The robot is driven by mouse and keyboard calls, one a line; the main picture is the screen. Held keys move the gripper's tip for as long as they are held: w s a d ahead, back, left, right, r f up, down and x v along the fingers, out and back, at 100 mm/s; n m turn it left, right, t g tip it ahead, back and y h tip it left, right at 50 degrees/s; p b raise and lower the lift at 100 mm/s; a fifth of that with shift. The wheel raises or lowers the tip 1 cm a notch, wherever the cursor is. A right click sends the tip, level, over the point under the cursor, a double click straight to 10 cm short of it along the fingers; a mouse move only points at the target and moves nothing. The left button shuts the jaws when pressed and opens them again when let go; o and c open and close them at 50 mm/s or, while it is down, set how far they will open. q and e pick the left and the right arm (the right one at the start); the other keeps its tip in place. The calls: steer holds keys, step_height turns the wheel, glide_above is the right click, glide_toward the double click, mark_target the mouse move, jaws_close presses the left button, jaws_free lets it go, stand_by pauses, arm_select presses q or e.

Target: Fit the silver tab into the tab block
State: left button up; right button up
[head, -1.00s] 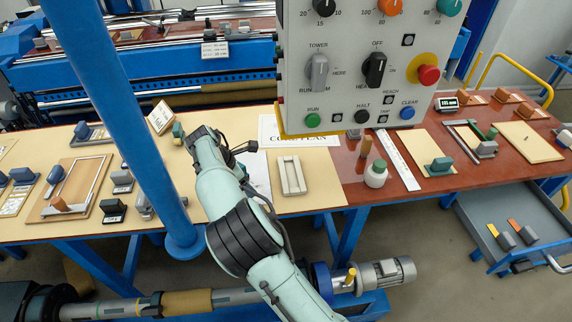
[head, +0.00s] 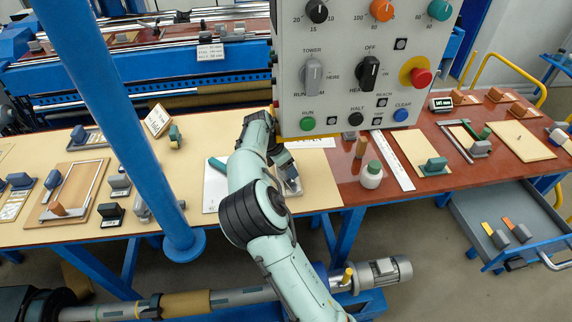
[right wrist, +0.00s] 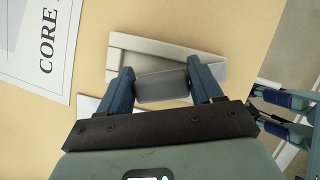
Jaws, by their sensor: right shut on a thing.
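The silver tab (right wrist: 162,86) is a grey block with a ribbed face, held between the two blue fingers of my right gripper (right wrist: 161,92). The tab block (right wrist: 208,62) is a cream rectangular frame with a recess, lying on the tan mat. In the right wrist view the tab is over the near part of the block, covering some of its recess. I cannot tell whether the tab touches the block or is inside it. In the head view my right gripper (head: 289,178) covers most of the block. My left gripper is not in view.
The control panel (head: 365,70) hangs just behind my right arm. A blue post (head: 115,120) stands to the left. A white bottle with a green cap (head: 372,175) and a white ruler (head: 392,160) are to the right. A printed sheet (right wrist: 35,45) lies beside the block.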

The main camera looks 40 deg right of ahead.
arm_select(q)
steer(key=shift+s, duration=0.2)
arm_select(e)
steer(key=shift+s, duration=0.15)
steer(key=shift+f, duration=0.2)
steer(key=o, duration=1.1)
steer(key=shift+c, duration=0.2)
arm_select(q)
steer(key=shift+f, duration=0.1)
arm_select(e)
steer(key=shift+r, duration=0.3)
steer(key=a, duration=0.4)
steer(key=w+a, duration=0.1)
steer(key=a, duration=0.3)
steer(key=a+r+b, duration=0.1)
steer(key=a, duration=0.3)
steer(key=shift+w+a, duration=0.25)
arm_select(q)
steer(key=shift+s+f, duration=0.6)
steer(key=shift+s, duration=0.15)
arm_select(e)
steer(key=shift+f, duration=0.1)
